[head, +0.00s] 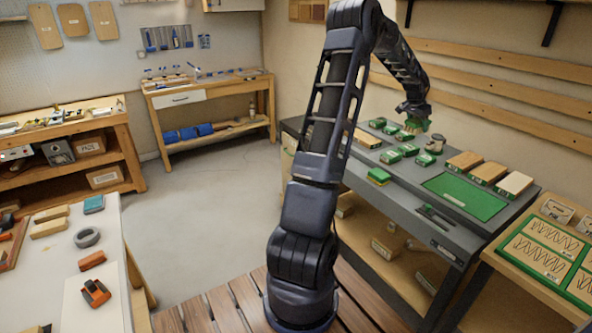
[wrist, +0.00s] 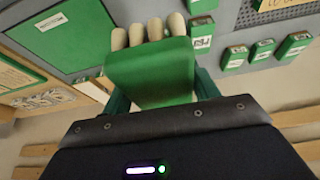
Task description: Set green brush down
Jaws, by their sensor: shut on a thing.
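The green brush (wrist: 150,72) is held in my gripper (wrist: 160,97), which is shut on it; its flat green face fills the middle of the wrist view. In the head view the brush (head: 419,124) is a small green shape under my gripper (head: 414,112), which is over the far part of the grey bench (head: 390,172). Several pale rounded pegs (wrist: 147,31) show just past the brush's edge in the wrist view. I cannot tell whether they are part of the brush or stand on the bench. The gap below the brush is hard to judge.
Several green boxes (head: 400,152) lie on the bench near my gripper.

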